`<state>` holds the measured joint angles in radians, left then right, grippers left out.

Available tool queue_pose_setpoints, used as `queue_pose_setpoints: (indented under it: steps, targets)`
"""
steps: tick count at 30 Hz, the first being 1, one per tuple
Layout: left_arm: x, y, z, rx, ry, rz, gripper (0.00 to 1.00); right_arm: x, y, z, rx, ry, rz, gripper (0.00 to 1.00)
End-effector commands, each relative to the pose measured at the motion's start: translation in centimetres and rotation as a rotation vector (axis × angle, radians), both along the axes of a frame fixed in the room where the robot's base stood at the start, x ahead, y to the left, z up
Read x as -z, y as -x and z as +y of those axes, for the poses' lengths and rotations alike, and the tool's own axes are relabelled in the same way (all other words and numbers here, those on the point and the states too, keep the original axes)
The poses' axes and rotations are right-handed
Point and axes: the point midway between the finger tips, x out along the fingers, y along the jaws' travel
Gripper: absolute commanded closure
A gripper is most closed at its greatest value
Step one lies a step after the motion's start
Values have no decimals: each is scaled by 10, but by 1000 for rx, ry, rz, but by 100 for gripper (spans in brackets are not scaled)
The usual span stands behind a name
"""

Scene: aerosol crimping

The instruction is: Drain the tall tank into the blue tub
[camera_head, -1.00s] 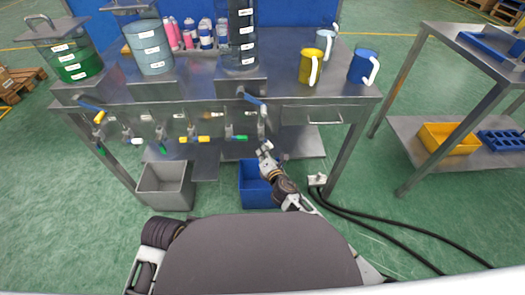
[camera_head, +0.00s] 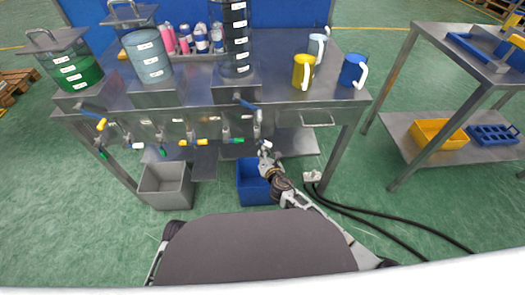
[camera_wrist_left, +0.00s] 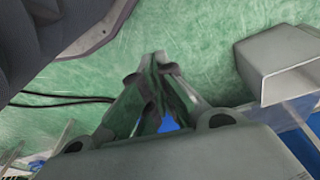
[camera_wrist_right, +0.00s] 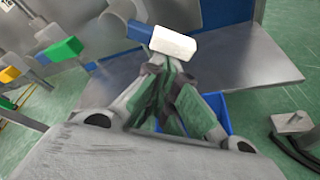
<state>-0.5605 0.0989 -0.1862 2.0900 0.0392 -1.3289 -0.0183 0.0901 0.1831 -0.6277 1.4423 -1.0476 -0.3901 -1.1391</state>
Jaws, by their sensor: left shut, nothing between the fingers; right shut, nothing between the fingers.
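The tall tank (camera_head: 235,45) of dark liquid stands on a steel block on the bench. Below it, pipework comes down the bench front. The blue tub (camera_head: 246,190) is on the floor below, partly hidden by my right arm. My right gripper (camera_head: 264,153) is shut and empty, in front of the pipes above the tub. In the right wrist view, a valve lever with a white tip (camera_wrist_right: 174,43) and blue sleeve lies just beyond the shut fingertips (camera_wrist_right: 165,70); contact is unclear. My left gripper (camera_wrist_left: 158,62) is shut and empty over green floor, outside the head view.
Green (camera_head: 236,141) and yellow (camera_head: 193,142) levers lie left of the right gripper. A grey tub (camera_head: 163,205) stands left of the blue one. Mugs (camera_head: 303,72) stand on the bench's right side. Black cables (camera_head: 360,212) cross the floor at right.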

Motion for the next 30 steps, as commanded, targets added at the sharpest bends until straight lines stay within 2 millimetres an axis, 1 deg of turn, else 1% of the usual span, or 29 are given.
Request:
queue_pose_setpoints:
  steps: [1,11,23,30]
  targets:
    - [1,1,1,-1,-4,7,100,-3,-1,-1,0,13,-1,100]
    - [20,8,5,-2,-20,44,100,-5,0,-5,0,93,-1,100]
    - [75,8,17,-13,-38,22,100,-8,-1,-10,-1,189,-2,100]
    - [105,13,25,-18,-48,5,100,-10,-1,-13,1,246,-2,100]
